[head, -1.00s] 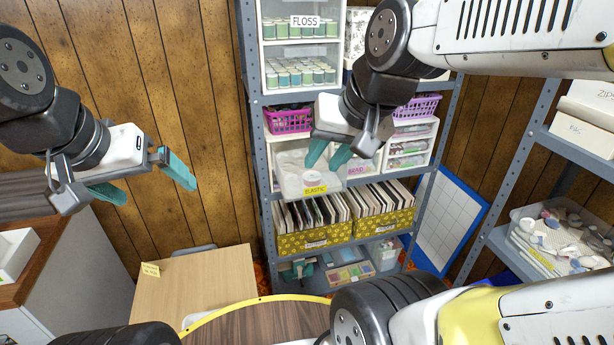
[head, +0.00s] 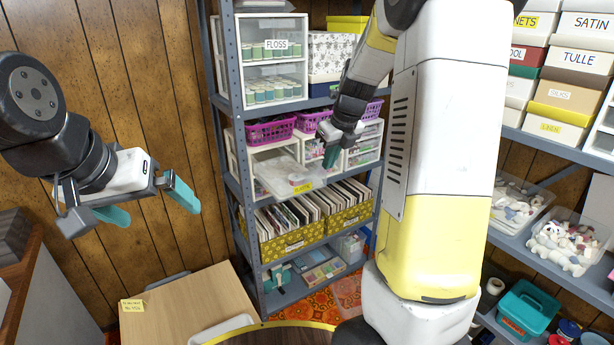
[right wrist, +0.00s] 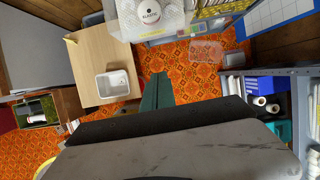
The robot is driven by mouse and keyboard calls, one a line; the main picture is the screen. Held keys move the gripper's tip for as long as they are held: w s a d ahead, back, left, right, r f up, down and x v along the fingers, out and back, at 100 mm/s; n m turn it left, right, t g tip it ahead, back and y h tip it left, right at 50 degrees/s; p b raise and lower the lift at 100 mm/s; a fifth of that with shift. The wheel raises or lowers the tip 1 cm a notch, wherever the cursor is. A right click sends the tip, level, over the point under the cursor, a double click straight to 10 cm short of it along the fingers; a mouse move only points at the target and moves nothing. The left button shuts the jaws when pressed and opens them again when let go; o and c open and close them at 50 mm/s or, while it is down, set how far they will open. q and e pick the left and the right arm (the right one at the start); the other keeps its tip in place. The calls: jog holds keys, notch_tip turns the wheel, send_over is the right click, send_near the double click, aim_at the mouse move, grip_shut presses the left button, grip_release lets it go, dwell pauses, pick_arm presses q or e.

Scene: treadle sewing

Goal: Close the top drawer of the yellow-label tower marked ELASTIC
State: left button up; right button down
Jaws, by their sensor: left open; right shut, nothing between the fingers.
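The clear top drawer (head: 272,181) with a yellow ELASTIC label (head: 302,188) sticks out of the left white drawer tower (head: 234,158) on the middle shelf. A white round item lies in it. The drawer also shows at the top of the right wrist view (right wrist: 178,30). My right gripper (head: 330,157) is shut and empty, just right of the drawer front in the head view. Its teal fingers (right wrist: 157,92) appear below the drawer in the right wrist view, with no contact visible. My left gripper (head: 150,205) is open and empty, far left of the shelf.
Purple baskets (head: 270,132) stand on the towers. Yellow file boxes (head: 283,247) fill the shelf below. A grey shelf post (head: 236,100) rises left of the drawer. A wooden table (head: 190,305) stands lower left. My right arm covers much of the right side.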

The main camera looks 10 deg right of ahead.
aim_at(313, 177)
jog(key=x, duration=0.3)
jog(key=w+x, duration=0.1)
jog(key=x, duration=0.3)
jog(key=w+r+x, duration=0.1)
jog(key=x, duration=0.3)
jog(key=shift+w+a+f, duration=0.1)
jog(key=shift+a, duration=0.2)
jog(key=shift+w+a, duration=0.2)
jog(key=shift+w, duration=0.4)
jog(key=shift+w, duration=0.1)
